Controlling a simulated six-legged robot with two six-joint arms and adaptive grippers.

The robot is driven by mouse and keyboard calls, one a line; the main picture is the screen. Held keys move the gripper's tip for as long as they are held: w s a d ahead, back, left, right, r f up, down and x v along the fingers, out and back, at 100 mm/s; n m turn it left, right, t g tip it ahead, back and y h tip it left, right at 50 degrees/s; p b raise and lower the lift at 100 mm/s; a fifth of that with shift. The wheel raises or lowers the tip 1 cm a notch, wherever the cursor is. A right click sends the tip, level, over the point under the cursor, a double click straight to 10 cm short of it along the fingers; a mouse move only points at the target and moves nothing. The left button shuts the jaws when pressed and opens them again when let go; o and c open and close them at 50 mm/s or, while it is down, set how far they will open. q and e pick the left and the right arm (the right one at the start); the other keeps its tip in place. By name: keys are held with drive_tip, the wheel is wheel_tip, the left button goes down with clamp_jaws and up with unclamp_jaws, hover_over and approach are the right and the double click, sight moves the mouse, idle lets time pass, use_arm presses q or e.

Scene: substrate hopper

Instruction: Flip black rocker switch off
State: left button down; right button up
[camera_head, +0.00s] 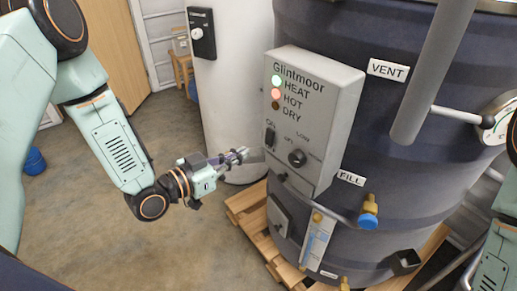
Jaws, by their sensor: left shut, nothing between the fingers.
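A black rocker switch (270,137) sits on the left side of the front of a grey Glintmoor control box (330,110), below the indicator lamps. The label above it is small; which way the rocker is tipped I cannot tell. My left gripper (243,155) comes in from the left with its fingers shut and empty. Its tips are left of the box and slightly below the switch, and appear apart from it. My right gripper is not in view.
A round black knob (297,158) sits right of the switch. The box is on a large dark tank (400,180) standing on a wooden pallet (246,212). A blue-ended valve (369,214) and sight gauge (318,242) are below. Open floor (130,240) lies left.

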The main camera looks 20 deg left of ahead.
sight(268, 144)
use_arm(q)
drive_tip(key=shift+b+x, duration=0.5)
drive_tip(key=shift+x, duration=2.85)
drive_tip(key=shift+r, duration=0.1)
drive_tip(key=shift+w+d+f, duration=0.15)
drive_tip(key=shift+w+f, duration=0.05)
drive_tip(key=shift+r, duration=0.1)
drive_tip(key=shift+s, duration=0.1)
